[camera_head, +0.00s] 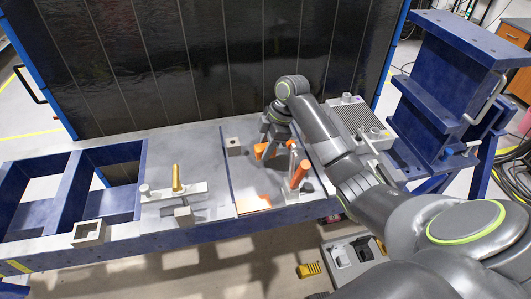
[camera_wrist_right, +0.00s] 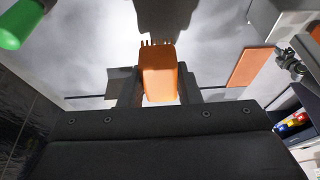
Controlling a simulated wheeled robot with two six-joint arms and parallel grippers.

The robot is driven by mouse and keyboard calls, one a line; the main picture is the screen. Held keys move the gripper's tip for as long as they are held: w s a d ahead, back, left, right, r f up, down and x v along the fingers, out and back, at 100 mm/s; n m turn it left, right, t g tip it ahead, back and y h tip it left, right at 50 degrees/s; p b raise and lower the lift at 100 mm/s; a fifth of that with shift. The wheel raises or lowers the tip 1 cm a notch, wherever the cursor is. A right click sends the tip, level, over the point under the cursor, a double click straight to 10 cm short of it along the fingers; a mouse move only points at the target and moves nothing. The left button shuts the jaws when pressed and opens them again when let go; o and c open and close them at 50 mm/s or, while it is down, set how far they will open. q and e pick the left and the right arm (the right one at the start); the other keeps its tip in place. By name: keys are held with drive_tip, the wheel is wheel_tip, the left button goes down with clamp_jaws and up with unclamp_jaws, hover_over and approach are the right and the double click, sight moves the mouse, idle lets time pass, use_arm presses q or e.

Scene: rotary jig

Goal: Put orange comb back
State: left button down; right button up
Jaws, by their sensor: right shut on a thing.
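An orange comb (camera_wrist_right: 158,75) with short teeth along its end sits between the two dark fingers of my right gripper (camera_wrist_right: 158,92) in the right wrist view. The gripper is shut on it. In the head view my right gripper (camera_head: 272,140) points down over the right part of the bench, and orange (camera_head: 261,151) shows beside its fingertips. The gripper and arm partly hide this spot, so I cannot tell whether the comb touches the bench. My left gripper is not in view.
An orange cylinder (camera_head: 300,174) leans beside a grey upright in front of the gripper. A grey fixture with a yellow-brown handle (camera_head: 177,180) stands left. A perforated grey box (camera_head: 358,117) stands right. The dark panel (camera_head: 220,60) rises behind.

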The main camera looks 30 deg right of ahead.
wheel_tip(320, 180, down, 2)
drive_tip(key=shift+s+f+p, duration=0.1)
drive_tip(key=shift+f+p, duration=0.1)
drive_tip(key=shift+p, duration=0.15)
drive_tip(key=shift+f, duration=0.3)
drive_tip(key=shift+f, duration=0.1)
drive_tip(key=o, duration=1.1)
